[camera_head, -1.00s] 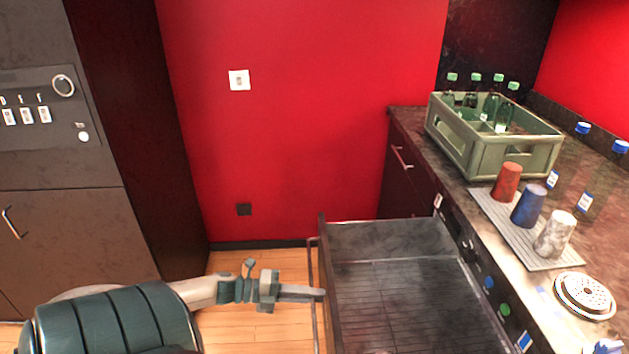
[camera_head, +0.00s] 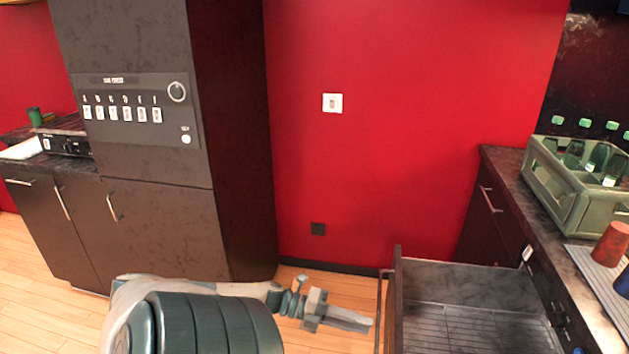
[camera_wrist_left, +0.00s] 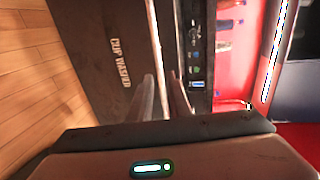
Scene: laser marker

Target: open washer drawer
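The washer drawer (camera_head: 452,280) is pulled out in the head view, its dark, ribbed inside exposed. Its front panel with the words CUP WASHER (camera_wrist_left: 100,50) shows in the left wrist view. A thin bar handle (camera_head: 379,300) runs along the drawer's front. My left gripper (camera_head: 370,323) is just left of this handle, fingertips very close to it. In the left wrist view its two fingers (camera_wrist_left: 164,92) stand slightly apart with the pale handle bar in line with the gap. Contact with the handle cannot be told. My right gripper is not in view.
A green crate of bottles (camera_head: 570,205), a red cup (camera_head: 611,243) and a mat (camera_head: 585,262) are on the right counter. A dark tall cabinet (camera_head: 150,215) stands left. Bare wooden floor (camera_head: 285,325) lies between cabinet and drawer.

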